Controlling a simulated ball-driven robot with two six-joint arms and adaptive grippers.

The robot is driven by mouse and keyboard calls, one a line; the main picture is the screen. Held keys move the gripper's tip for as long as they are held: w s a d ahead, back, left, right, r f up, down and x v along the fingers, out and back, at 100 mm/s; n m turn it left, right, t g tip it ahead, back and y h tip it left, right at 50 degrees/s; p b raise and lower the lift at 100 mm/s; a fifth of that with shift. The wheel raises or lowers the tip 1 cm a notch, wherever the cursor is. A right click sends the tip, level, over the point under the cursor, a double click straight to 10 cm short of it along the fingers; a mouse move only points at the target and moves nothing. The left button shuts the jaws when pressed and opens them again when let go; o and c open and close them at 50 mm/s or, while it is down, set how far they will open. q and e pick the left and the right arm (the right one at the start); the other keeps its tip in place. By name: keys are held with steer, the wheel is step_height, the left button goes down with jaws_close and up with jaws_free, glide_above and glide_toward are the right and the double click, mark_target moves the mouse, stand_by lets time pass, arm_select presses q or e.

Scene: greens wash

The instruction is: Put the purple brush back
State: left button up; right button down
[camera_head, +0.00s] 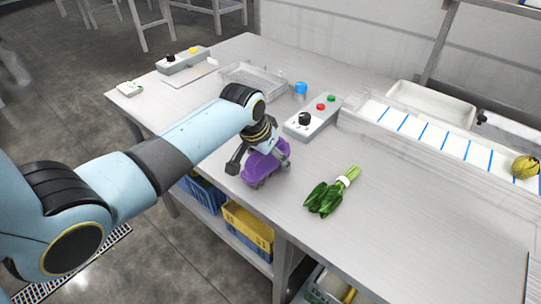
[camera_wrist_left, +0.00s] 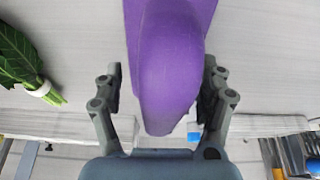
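The purple brush (camera_head: 262,168) is on the grey metal table, near its front edge, below my left gripper. In the left wrist view the brush (camera_wrist_left: 172,65) fills the middle as a smooth purple body with a rounded end. My left gripper (camera_head: 262,158) is over the brush; in the left wrist view its two fingers (camera_wrist_left: 162,92) stand spread on either side of it. A narrow gap shows between the left finger and the purple body. The brush's underside is mostly hidden. My right gripper is not in view.
A bunch of leafy greens (camera_head: 330,194) lies right of the brush. Behind are a control box (camera_head: 313,118), a blue-capped container (camera_head: 301,90), a wire basket (camera_head: 254,82) and a conveyor (camera_head: 440,137). Crates (camera_head: 248,226) sit below. The table's right front is clear.

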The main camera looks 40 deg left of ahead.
arm_select(q)
steer(key=shift+s+r, duration=0.1)
steer(key=shift+r, duration=0.4)
steer(key=p+v, duration=0.1)
steer(key=v, duration=1)
steer(key=shift+s+r, duration=0.1)
steer(key=shift+s, duration=0.05)
steer(key=shift+d, duration=0.1)
